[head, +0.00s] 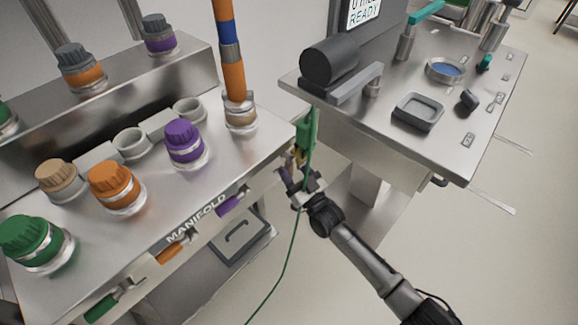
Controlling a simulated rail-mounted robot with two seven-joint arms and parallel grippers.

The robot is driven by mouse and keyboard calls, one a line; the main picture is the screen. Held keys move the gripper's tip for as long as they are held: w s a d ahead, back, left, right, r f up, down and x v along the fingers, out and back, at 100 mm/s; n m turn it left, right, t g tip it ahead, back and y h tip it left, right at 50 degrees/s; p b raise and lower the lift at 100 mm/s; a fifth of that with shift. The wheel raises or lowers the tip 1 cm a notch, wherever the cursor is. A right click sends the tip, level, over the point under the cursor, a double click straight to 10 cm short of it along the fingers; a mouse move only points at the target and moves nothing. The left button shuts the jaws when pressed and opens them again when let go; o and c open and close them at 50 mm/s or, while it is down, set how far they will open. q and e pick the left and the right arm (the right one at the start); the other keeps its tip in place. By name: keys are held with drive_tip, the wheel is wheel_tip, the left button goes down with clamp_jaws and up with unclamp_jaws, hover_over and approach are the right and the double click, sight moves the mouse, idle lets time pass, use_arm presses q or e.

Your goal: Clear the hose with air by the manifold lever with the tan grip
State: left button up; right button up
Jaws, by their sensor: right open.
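The steel manifold (150,215) fills the left, with its label on the front edge. Along that edge I see a green lever grip (101,307), an orange grip (168,253) and a purple grip (230,205). I cannot make out a tan grip; the far right end of the front is partly covered by my right gripper. An orange and blue banded hose (232,60) stands upright in the far right port. My right gripper (297,181) is open beside that end of the manifold; whether it touches anything is unclear. My left gripper is out of view.
Tan (60,178), orange (115,184), purple (183,141) and green (32,240) caps sit on the manifold. A green tool (308,132) with a trailing green cord hangs close above my right gripper. A steel table (445,150) stands right.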

drive_tip(key=shift+b+x, duration=0.3)
drive_tip(key=shift+x, duration=0.8)
drive_tip(key=shift+c, duration=0.4)
clamp_jaws()
